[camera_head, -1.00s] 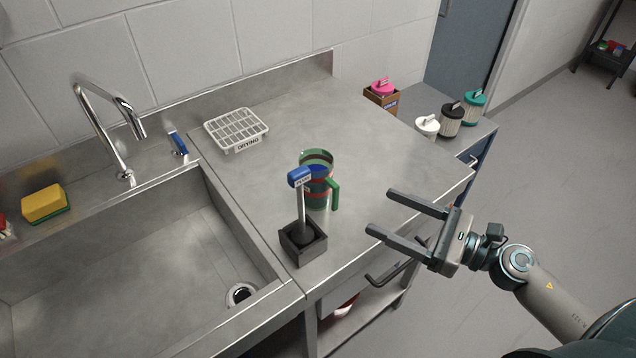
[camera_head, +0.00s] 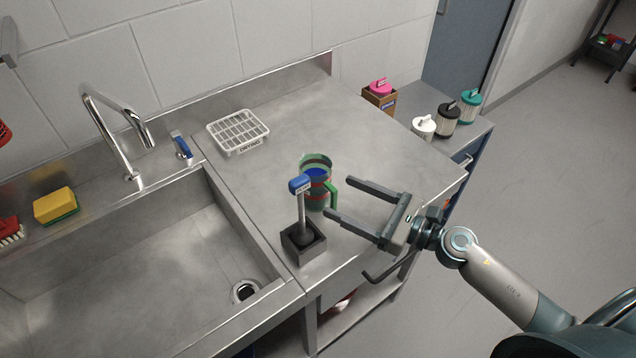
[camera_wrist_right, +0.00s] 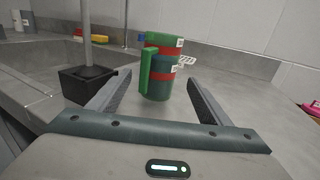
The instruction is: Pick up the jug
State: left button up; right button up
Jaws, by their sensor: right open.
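The jug (camera_head: 318,195) stands upright on the steel counter, green and red with a green handle on its right side and something blue inside. The blue-topped plunger in front hides part of its left side. In the right wrist view the jug (camera_wrist_right: 160,82) stands ahead between the fingers, its handle toward the camera. My right gripper (camera_head: 337,197) is open and empty, its fingers pointing at the jug from the right. The fingertips are close to the handle; I cannot tell whether they touch. My left gripper is not in view.
The plunger (camera_head: 302,212) stands in a black square holder (camera_head: 303,243) close to the jug. A white drying rack (camera_head: 238,132) lies behind it. The sink (camera_head: 150,275) is at left. Several lidded canisters and a cardboard box (camera_head: 379,100) stand at the back right.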

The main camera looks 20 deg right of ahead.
aim_at(319, 187)
jog(key=shift+w+a+r+p, duration=0.2)
jog(key=shift+w+a+p, duration=0.1)
jog(key=shift+w+a, duration=0.15)
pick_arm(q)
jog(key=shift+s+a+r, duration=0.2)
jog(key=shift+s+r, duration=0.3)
pick_arm(e)
jog(key=shift+w+a+f, duration=0.2)
jog(key=shift+w+a, duration=0.15)
jog(key=shift+w, duration=0.05)
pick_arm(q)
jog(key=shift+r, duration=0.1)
pick_arm(e)
jog(key=shift+w+a+r+p, duration=0.1)
jog(key=shift+w+a+p, duration=0.2)
jog(key=shift+p, duration=0.2)
jog(key=p+x, duration=0.2)
jog(key=x, duration=0.1)
jog(key=shift+w+a, duration=0.5)
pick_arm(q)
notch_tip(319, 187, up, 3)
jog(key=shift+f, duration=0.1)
pick_arm(e)
jog(key=c, duration=1.4)
